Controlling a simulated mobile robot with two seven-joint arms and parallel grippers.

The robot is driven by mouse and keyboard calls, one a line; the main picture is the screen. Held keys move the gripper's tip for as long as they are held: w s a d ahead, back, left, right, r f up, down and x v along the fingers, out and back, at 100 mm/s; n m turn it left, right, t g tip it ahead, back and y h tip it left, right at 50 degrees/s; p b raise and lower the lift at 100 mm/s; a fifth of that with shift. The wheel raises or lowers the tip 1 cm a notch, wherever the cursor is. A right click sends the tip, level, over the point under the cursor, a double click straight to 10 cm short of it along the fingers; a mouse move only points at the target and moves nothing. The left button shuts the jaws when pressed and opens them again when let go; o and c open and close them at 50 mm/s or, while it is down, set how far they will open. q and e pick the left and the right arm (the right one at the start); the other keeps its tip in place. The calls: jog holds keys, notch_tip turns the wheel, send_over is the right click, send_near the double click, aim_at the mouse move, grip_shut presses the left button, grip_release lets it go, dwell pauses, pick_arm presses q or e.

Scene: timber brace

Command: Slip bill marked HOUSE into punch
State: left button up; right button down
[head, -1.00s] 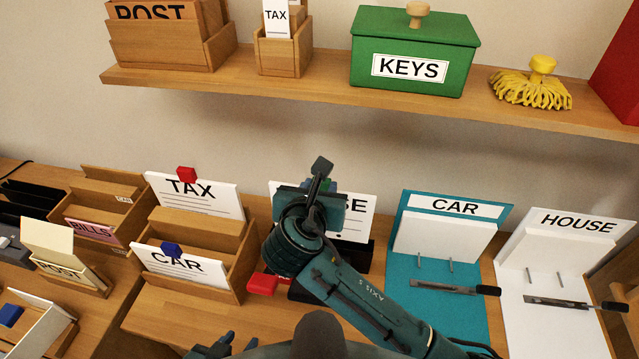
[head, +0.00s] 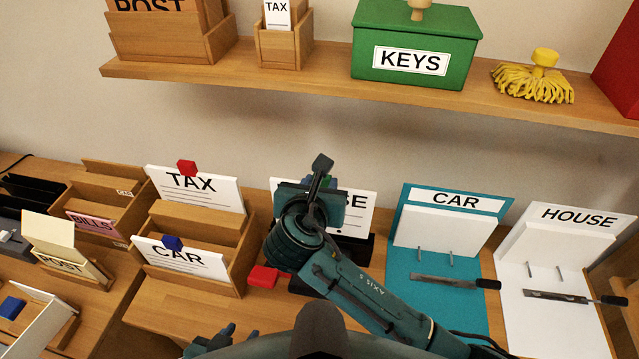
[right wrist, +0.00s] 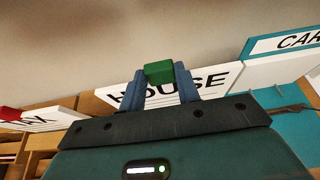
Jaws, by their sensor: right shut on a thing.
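The white bill marked HOUSE (head: 357,212) stands upright at a black punch (head: 362,252) with a red part (head: 263,277) at its left. My right arm covers much of both in the head view. My right gripper (right wrist: 159,75) is shut on the green tab on the bill's top edge, one blue finger on each side. The bill (right wrist: 215,83) shows behind the fingers in the right wrist view. Its lower edge is hidden, so I cannot tell how deep it sits in the punch. My left gripper (head: 228,336) is partly visible at the bottom edge; its opening is unclear.
A wooden sorter with TAX (head: 190,185) and CAR (head: 178,258) bills is left of the punch. A teal CAR binder (head: 433,315) and a white HOUSE binder (head: 550,330) lie to the right. A shelf (head: 300,82) with boxes runs above.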

notch_tip(320, 180, down, 7)
jog(key=b, duration=0.1)
jog(key=shift+r, duration=0.15)
dwell(1.3)
jog(key=shift+c, duration=2.3)
grip_release()
